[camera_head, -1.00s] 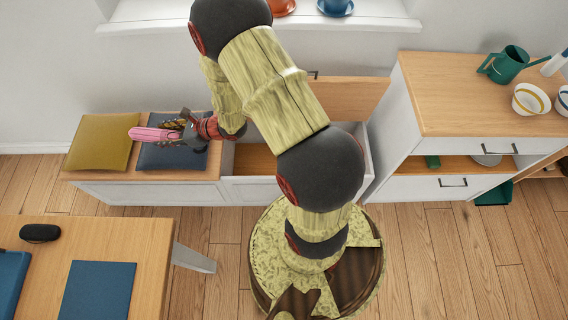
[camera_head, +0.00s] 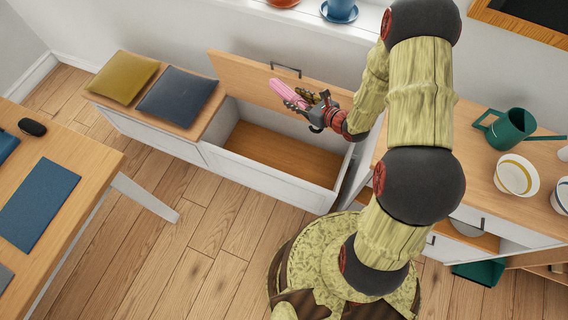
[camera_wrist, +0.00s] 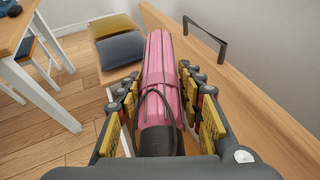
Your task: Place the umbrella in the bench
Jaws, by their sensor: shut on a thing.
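The umbrella is a folded pink one with a dark handle and a dark strap loop; it shows in the head view (camera_head: 289,93) and, lengthwise between the fingers, in the wrist view (camera_wrist: 158,85). My gripper (camera_head: 314,106) is shut on the umbrella near its handle end and holds it in the air, above the back right part of the bench. The bench (camera_head: 182,151) has a white body and a wooden top. Its right section is an open compartment (camera_head: 275,152) with a bare wooden floor; the hinged lid (camera_head: 240,75) stands raised at the back with a dark handle.
A yellow cushion (camera_head: 124,77) and a dark blue cushion (camera_head: 176,96) lie on the bench's closed left part. A cabinet with a green watering can (camera_head: 507,129) and bowls (camera_head: 516,176) stands at the right. A table (camera_head: 92,185) is at the left. The floor between is clear.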

